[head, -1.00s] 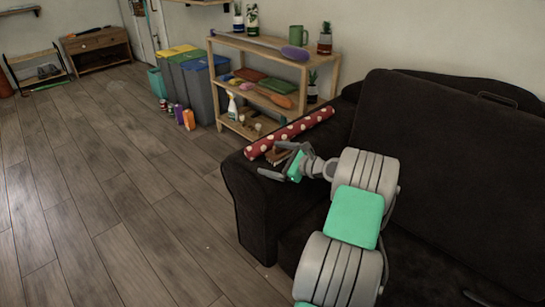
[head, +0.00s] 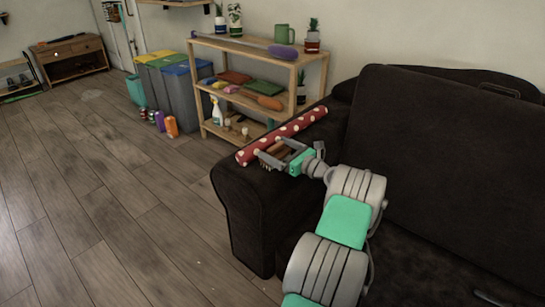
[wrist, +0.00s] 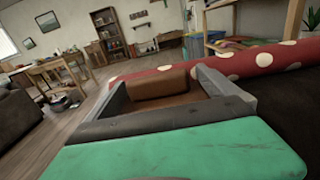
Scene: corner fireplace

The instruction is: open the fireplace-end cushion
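The dark sofa (head: 440,160) fills the right side of the head view. A strap-like handle (head: 498,86) shows on its back, and part of another (head: 492,297) shows at the bottom edge. Which part is the fireplace-end cushion I cannot tell; no fireplace is in view. My gripper (head: 273,154) is over the sofa's left armrest (head: 240,195), away from both handles. Its fingers are apart, on either side of a brown brush (head: 266,158). In the wrist view the brush's brown block (wrist: 160,82) lies between them, with a narrow gap at the right finger.
A red roll with white dots (head: 283,136) lies along the armrest beside my gripper. A wooden shelf (head: 245,46) with pots and cloths stands behind. Bins (head: 182,85) and coloured cans (head: 171,127) are left of it. The wooden floor (head: 100,200) at left is open.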

